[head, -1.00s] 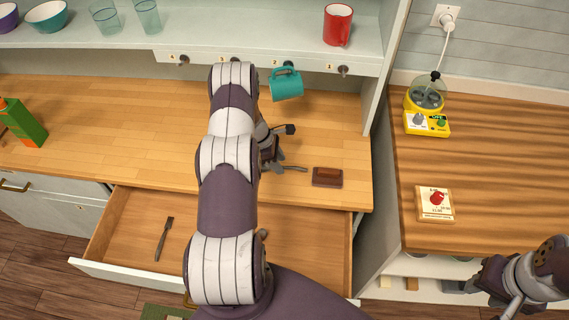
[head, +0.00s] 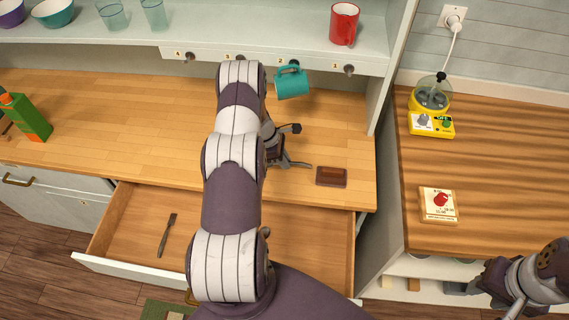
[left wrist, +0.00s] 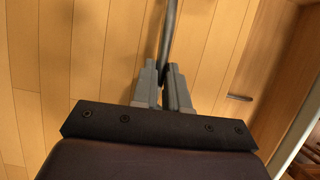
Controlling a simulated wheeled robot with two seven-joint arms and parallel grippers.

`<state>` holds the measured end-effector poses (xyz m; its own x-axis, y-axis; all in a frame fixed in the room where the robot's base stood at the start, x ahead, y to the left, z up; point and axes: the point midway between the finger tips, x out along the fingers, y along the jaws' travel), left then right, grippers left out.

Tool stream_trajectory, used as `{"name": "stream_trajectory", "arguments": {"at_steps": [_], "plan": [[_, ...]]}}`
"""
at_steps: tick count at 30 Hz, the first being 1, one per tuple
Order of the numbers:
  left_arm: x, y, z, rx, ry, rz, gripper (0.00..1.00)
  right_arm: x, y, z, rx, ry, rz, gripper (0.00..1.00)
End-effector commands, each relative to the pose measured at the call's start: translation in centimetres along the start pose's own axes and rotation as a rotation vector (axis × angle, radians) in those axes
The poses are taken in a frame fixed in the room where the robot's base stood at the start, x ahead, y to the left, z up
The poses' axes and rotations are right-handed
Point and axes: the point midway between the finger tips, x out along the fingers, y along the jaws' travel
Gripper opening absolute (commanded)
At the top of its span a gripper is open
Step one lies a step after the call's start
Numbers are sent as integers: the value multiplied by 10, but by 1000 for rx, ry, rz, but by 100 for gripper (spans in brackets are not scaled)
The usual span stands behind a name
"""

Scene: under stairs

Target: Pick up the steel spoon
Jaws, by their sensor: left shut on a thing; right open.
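My left gripper (head: 284,160) is over the wooden worktop (head: 130,115), partly hidden behind my left arm. In the left wrist view its fingers (left wrist: 163,90) are shut on a thin grey metal handle, which I take to be the steel spoon (left wrist: 171,35). The handle runs up out of the top of that view, so the spoon's bowl is not seen there. In the head view a short grey end of the spoon (head: 301,165) shows beside the fingers. I cannot tell whether it touches the worktop. My right gripper (head: 462,287) is open at the lower right, away from the spoon.
A brown block (head: 331,177) lies right of my left gripper. A teal mug (head: 292,83) hangs under the shelf, near my arm. A yellow-based device (head: 431,108) and a card with a red button (head: 439,204) sit right.

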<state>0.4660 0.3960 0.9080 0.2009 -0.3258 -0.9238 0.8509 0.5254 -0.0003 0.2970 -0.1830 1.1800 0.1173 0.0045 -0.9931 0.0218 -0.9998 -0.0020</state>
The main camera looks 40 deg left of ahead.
Motion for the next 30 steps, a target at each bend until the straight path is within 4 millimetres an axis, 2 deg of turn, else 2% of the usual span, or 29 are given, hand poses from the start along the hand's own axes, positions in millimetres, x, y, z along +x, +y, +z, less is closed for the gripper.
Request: {"name": "stream_trajectory", "arguments": {"at_steps": [4,18,22,30], "plan": [[-23,1,10,2,1,4,0,18,0,2,0,0,0,40],[-53,-79,94,3,1,0,0,49,0,6,0,0,0,40],[-58,-88,104,3,0,0,0,51,0,6,0,0,0,40],[-60,-90,106,1,0,-1,0,50,0,6,0,0,0,40]]}}
